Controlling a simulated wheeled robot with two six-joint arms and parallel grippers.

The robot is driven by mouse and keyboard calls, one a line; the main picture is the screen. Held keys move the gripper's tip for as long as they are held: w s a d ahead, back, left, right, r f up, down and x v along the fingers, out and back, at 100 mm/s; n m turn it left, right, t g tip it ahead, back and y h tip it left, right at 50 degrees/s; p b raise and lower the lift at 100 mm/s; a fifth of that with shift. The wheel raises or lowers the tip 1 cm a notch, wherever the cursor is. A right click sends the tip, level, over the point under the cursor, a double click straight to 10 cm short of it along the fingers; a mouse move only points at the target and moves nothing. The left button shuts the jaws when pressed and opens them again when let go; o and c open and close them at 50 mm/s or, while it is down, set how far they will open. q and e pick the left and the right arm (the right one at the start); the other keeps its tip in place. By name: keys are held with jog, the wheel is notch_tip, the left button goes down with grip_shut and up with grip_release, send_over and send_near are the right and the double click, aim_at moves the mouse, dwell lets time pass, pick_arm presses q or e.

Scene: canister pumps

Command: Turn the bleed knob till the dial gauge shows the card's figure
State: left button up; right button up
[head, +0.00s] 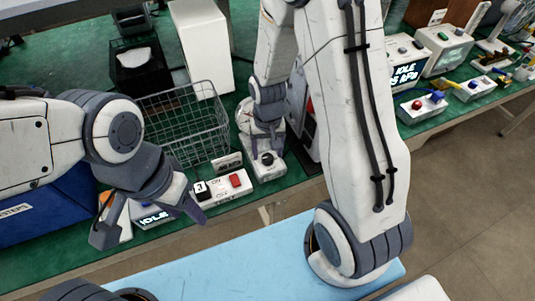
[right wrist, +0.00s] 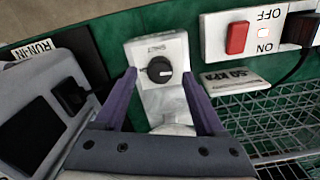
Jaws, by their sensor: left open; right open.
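The black bleed knob (head: 267,158) sits on a small white block at the bench's front edge. It also shows in the right wrist view (right wrist: 159,70), with a pale pointer mark on it. My right gripper (head: 265,138) is open above the block, its purple fingertips on either side of the knob with gaps between. A card (head: 228,163) stands beside the block; in the right wrist view (right wrist: 233,80) its figure seems to be 50 kPa, sign unclear. A pale round part (head: 243,115) behind my right gripper may be the gauge; no reading shows. My left gripper (head: 148,222) is open and empty.
A power strip with a red switch (head: 235,180) lies left of the knob block. A wire basket (head: 185,120) stands behind it.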

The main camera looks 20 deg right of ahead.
jog(key=shift+f, duration=0.95)
grip_shut()
jog(key=shift+n+p, duration=0.3)
jog(key=shift+n, duration=1.1)
grip_release()
jog(key=shift+r, duration=0.1)
